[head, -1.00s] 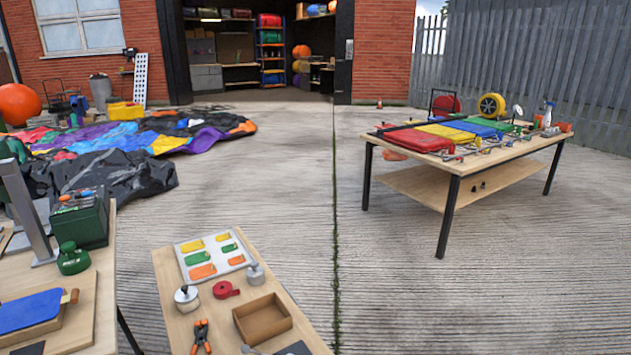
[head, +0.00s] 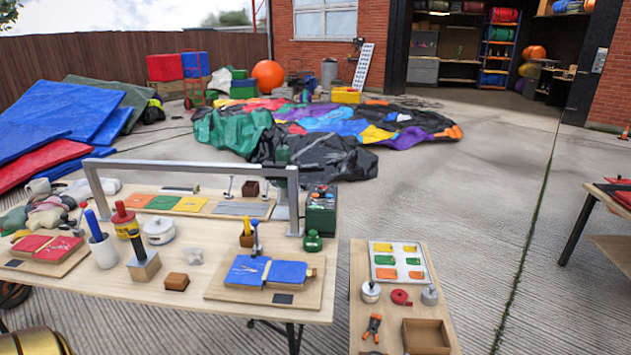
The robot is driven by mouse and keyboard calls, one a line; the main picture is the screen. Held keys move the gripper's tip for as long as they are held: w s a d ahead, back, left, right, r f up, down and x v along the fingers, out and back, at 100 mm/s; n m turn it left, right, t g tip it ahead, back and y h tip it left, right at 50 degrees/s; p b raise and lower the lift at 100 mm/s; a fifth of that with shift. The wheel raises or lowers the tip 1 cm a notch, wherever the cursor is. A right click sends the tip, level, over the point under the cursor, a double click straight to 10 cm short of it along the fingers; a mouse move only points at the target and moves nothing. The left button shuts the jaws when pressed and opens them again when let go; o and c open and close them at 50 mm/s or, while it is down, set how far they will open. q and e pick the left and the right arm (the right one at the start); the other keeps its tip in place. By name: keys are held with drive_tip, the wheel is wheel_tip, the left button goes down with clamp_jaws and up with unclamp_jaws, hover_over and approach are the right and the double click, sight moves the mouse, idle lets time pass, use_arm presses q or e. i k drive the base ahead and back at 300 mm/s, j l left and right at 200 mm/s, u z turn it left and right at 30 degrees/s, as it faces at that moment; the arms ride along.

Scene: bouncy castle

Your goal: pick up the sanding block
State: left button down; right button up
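I cannot tell for certain which thing is the sanding block. A small brown block (head: 176,281) lies on the front part of the long worktable (head: 215,308), left of the board with blue fabric. It is small, and its surface detail is unclear. Another brown block (head: 250,188) sits farther back, near the metal frame. A pale wooden block with a dark upright handle (head: 143,265) stands just left of the first brown block.
A grey metal frame (head: 190,167) spans the worktable. Around the small block stand a white pot (head: 159,231), a white cup of tools (head: 103,251) and a board with blue fabric (head: 265,272). A small side table (head: 385,335) is to the right. Open concrete lies beyond.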

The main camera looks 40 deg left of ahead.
sight(177, 282)
drive_tip(key=u, duration=0.4)
drive_tip(key=j+u, duration=0.1)
drive_tip(key=u, duration=0.75)
drive_tip(key=i+j+u, duration=0.1)
drive_tip(key=u, duration=0.75)
